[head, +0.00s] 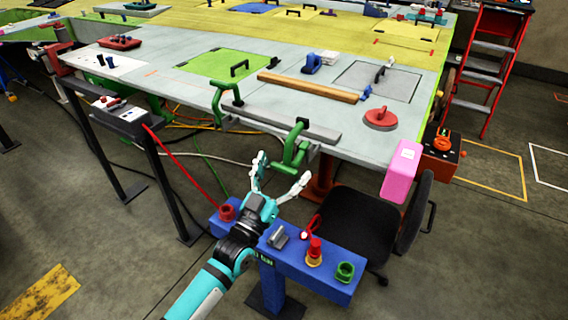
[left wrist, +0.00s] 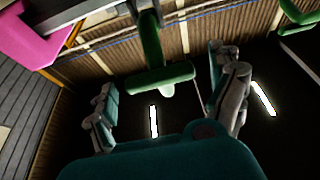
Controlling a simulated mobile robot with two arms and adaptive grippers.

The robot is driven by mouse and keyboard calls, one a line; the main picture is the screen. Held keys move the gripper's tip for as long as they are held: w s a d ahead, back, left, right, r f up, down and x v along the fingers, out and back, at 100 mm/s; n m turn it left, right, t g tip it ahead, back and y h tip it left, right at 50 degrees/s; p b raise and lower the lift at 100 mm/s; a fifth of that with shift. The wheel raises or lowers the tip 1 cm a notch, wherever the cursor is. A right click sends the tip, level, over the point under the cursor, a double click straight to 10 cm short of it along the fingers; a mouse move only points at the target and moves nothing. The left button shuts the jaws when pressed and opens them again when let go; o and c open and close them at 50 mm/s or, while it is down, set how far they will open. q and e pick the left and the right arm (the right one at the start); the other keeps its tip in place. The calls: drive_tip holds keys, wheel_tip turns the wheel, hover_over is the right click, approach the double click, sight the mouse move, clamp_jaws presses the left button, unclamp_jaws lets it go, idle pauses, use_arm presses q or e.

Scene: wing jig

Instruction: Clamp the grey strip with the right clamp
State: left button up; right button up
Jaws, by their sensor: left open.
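The grey strip (head: 285,122) lies along the near edge of the wing table. The green right clamp (head: 294,150) sits on that edge near the strip's right part; I cannot tell whether its jaw presses on the strip. The green left clamp (head: 219,105) sits at the strip's left end. My left gripper (head: 280,174) is open and empty, just below and in front of the right clamp. In the left wrist view the right clamp's green handle (left wrist: 163,79) shows between and beyond the open fingers (left wrist: 168,92), apparently apart from them. My right gripper is not in view.
A black chair (head: 350,225) and a pink block (head: 401,170) are to the right. A wooden bar (head: 310,87) and red disc tool (head: 380,118) lie on the table.

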use_arm(q)
drive_tip(key=shift+w+d+r, duration=0.2)
drive_tip(key=shift+w, duration=0.1)
drive_tip(key=shift+c, duration=0.4)
drive_tip(key=c, duration=1.6)
